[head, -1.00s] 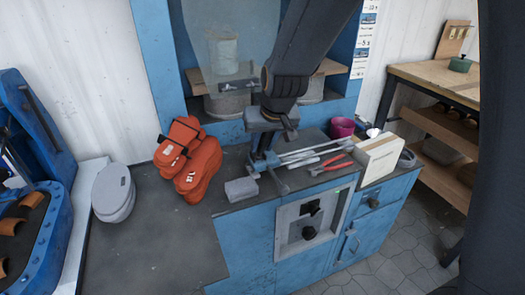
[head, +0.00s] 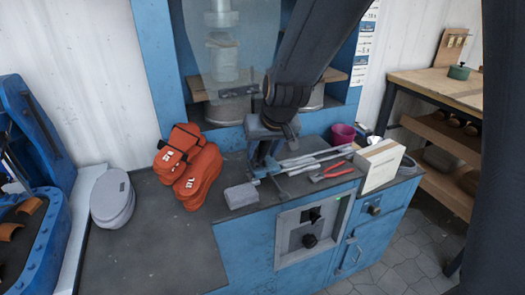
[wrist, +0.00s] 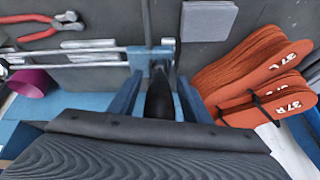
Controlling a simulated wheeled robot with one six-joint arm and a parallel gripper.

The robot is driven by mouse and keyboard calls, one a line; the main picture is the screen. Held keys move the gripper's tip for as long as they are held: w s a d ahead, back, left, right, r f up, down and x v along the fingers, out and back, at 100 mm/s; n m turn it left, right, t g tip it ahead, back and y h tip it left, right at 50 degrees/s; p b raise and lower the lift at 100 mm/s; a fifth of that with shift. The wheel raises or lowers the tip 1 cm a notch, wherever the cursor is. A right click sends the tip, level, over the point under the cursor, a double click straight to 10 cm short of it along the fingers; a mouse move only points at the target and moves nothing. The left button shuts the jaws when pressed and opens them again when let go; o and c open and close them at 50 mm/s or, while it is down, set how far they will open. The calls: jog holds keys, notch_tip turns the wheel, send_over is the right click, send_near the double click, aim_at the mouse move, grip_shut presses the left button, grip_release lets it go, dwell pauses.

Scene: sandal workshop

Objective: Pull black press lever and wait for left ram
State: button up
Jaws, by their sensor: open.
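The black press lever (wrist: 160,98) shows in the wrist view as a dark handle between the two blue fingers of my gripper (wrist: 158,90). The fingers are apart on either side of it; I cannot tell if either touches it. In the head view my gripper (head: 264,165) is low at the front of the bench, and the lever is mostly hidden behind it. The left ram (head: 222,48) is a pale column behind a clear guard, above a round grey base (head: 226,108). My arm hides part of the press to its right.
Orange sandals (head: 190,165) and a grey block (head: 241,196) lie left of my gripper. Red pliers (head: 332,172), a white box (head: 379,165) and a magenta cup (head: 343,134) are to the right. The front-left worktop is clear.

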aim_at(268, 146)
jog(key=shift+v, duration=3.9)
